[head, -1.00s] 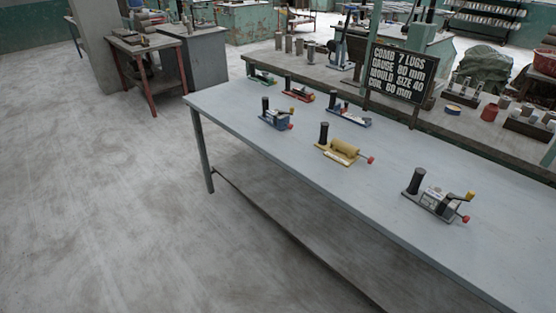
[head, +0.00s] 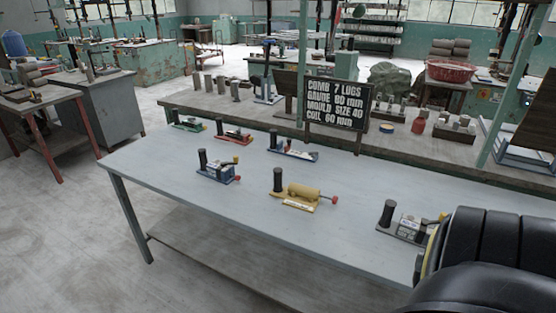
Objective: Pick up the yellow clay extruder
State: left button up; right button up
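The yellow clay extruder (head: 302,194) lies on the grey table (head: 170,181), near the middle of its top. It has a yellow barrel and base, a black upright handle at its left end and a red knob at its right end. Nothing touches it. A black and yellow part of my arm shows at the lower right, in front of the table. No fingertips of my left or right gripper are in view.
A blue extruder (head: 217,171) stands left of the yellow one, and a grey one (head: 408,223) stands right, partly behind my arm. Green (head: 187,125), red (head: 233,135) and another blue tool (head: 293,151) stand behind. A black sign (head: 338,98) stands at the back.

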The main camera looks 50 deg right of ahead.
aim_at(297, 196)
jog(key=z, duration=0.7)
jog(key=i, duration=1.25)
jog(key=z, duration=1.55)
jog(key=i, duration=0.3)
jog(key=z, duration=0.3)
